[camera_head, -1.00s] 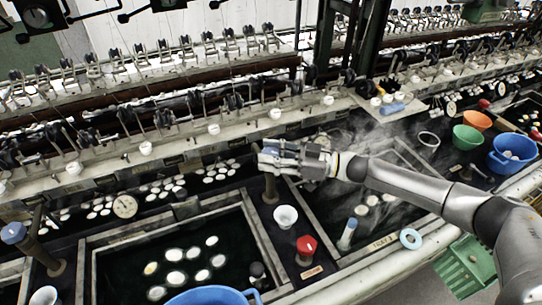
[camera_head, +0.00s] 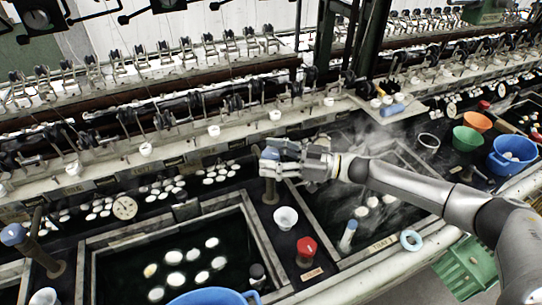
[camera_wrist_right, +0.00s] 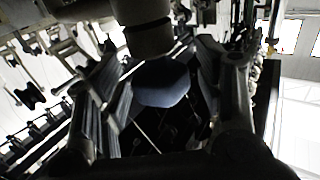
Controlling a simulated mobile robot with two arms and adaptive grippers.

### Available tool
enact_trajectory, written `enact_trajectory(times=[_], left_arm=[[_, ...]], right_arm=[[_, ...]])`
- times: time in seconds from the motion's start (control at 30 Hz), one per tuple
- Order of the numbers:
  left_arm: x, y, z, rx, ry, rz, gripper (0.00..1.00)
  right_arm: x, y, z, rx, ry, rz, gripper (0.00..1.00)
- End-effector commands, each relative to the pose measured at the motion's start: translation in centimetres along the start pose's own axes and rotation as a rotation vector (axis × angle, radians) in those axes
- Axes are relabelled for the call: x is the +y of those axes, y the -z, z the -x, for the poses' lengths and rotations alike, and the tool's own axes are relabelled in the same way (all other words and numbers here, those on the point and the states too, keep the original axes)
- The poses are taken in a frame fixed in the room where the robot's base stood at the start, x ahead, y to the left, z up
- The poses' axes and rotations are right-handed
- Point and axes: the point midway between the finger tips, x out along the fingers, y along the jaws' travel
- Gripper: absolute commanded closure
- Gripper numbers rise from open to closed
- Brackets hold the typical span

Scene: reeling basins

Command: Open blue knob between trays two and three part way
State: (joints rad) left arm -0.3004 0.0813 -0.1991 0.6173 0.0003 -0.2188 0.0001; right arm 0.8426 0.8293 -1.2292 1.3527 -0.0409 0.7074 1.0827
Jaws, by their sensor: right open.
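The blue knob (camera_head: 269,154) stands on a brown post (camera_head: 270,190) on the divider between the dark basin (camera_head: 247,225) on the left and the steaming basin at right, whose label reads partly as a tray. My right gripper (camera_head: 280,160) is open at the knob's height, with its fingers around or just beside it. In the right wrist view the knob (camera_wrist_right: 163,82) shows as a blue faceted cap between the two open fingers (camera_wrist_right: 165,100). Contact cannot be told. The fingers hide part of the knob in the head view. My left gripper is not in view.
A red knob (camera_head: 306,247) and a white cup (camera_head: 286,217) stand on the same divider, nearer the front. Another blue knob (camera_head: 13,234) is at far left.

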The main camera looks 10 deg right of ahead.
Motion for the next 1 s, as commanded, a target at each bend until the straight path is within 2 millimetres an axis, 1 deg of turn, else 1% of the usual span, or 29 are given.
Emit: enact_trajectory(times=[0.17, 0.3, 0.5, 0.6, 0.7, 1.0], left_arm=[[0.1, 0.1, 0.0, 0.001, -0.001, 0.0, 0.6], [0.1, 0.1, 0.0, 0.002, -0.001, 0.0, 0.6], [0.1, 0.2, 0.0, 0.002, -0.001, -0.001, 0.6], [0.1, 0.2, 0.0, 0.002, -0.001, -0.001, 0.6], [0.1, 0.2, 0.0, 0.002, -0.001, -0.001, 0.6], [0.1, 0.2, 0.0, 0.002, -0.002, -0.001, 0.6]], right_arm=[[0.1, -0.1, 2.9, -0.004, -0.004, 0.0, 0.39], [0.1, -0.1, 6.0, -0.004, -0.004, -0.001, 0.39], [0.1, -0.1, 9.7, -0.002, -0.003, 0.0, 0.39], [0.1, 0.0, 10.9, -0.001, -0.002, 0.0, 0.39], [0.1, 0.0, 11.5, 0.0, -0.002, 0.0, 0.39], [0.1, 0.0, 11.7, 0.0, -0.001, 0.0, 0.39]])
